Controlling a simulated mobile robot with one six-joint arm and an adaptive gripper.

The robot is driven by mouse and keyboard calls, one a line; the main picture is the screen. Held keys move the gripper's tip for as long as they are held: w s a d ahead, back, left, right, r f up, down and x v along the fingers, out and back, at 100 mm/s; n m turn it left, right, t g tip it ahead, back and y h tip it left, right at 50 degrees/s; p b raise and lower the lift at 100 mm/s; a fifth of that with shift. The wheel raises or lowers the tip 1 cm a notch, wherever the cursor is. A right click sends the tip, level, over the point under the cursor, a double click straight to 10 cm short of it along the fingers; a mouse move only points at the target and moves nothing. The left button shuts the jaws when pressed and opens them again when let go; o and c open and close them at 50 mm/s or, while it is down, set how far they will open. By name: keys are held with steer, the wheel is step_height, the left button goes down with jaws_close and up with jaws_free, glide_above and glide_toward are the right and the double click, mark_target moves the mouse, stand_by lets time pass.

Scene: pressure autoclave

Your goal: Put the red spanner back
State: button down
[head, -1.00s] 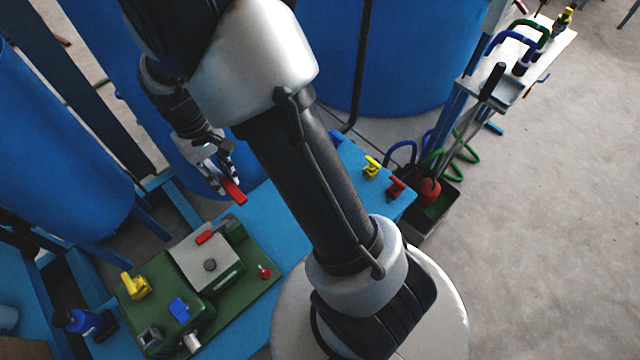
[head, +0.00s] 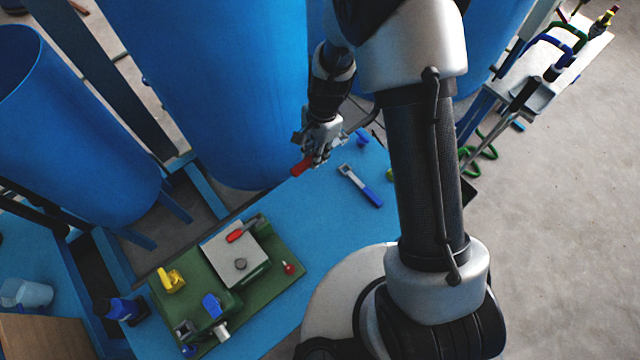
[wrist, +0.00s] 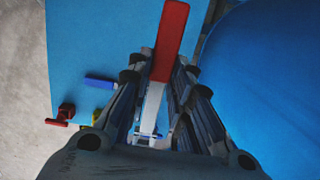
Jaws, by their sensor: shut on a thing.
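The red spanner, with a red handle (wrist: 171,42) and a pale metal shaft, lies lengthwise between the fingers in the wrist view. My gripper (wrist: 160,88) is shut on it and holds it above the blue bench. In the head view my gripper (head: 318,160) is over the far edge of the bench, with the red handle (head: 302,166) sticking out to the lower left. The spanner's far end is partly hidden by my fingers. A blue-handled spanner (head: 361,186) lies on the bench to the right of my gripper.
A green machine (head: 255,290) with a grey plate and yellow, red and blue parts stands on the blue bench (head: 317,215). Large blue tanks (head: 205,80) rise close behind my gripper. A tool stand (head: 535,95) is at the right. The bench middle is clear.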

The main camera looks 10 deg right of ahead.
step_height(320, 180, down, 19)
steer(key=b, duration=0.5)
steer(key=shift+w+f, duration=0.1)
steer(key=shift+f, duration=0.05)
steer(key=shift+f+b, duration=0.5)
steer(key=shift+b, duration=0.2)
steer(key=c, duration=1.9)
jaws_free()
steer(key=o, duration=0.5)
steer(key=shift+c, duration=0.2)
step_height(320, 180, up, 13)
steer(key=d+p, duration=0.1)
steer(key=p, duration=0.4)
steer(key=shift+w+d, duration=0.25)
steer(key=shift+w, duration=0.2)
